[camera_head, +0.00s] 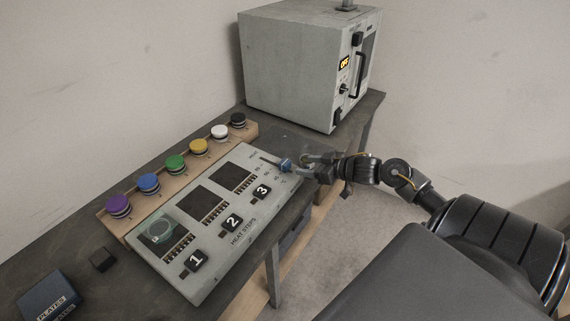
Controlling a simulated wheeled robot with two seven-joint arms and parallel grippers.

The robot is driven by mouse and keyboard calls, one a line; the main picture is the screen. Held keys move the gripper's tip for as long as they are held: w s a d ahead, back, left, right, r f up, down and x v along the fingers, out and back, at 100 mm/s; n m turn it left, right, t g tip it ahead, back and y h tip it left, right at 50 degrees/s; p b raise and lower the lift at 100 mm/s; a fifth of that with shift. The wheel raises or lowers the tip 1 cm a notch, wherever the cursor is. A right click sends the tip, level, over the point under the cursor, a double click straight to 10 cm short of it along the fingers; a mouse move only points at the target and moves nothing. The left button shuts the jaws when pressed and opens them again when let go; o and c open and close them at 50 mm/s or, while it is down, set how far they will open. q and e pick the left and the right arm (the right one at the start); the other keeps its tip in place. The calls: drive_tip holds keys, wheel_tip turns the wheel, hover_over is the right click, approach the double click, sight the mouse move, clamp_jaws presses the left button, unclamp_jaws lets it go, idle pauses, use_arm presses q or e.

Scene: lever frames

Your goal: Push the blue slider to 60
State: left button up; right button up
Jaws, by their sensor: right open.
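A small blue slider (287,165) stands at the right end of a grey control panel (218,244) on the bench. A dark slot and small printed scale marks lie beside the slider; the numbers are too small to read surely. My right gripper (306,163) comes in from the right at the panel's right end. Its jaws are open and its tips are close to the slider. I cannot tell whether they touch it. My left gripper is not in view.
The panel has dark windows and keys 1, 2 and 3. Behind it is a wooden strip (107,220) with several coloured knobs. A grey oven (290,65) reading OFF stands at the back. A dark PLATES box (48,297) and small black block (103,260) lie front left.

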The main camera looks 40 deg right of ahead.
sight(289, 164)
drive_tip(key=p+x, duration=0.1)
drive_tip(key=x, duration=0.9)
drive_tip(key=shift+f, duration=0.15)
drive_tip(key=shift+c, duration=0.2)
clamp_jaws()
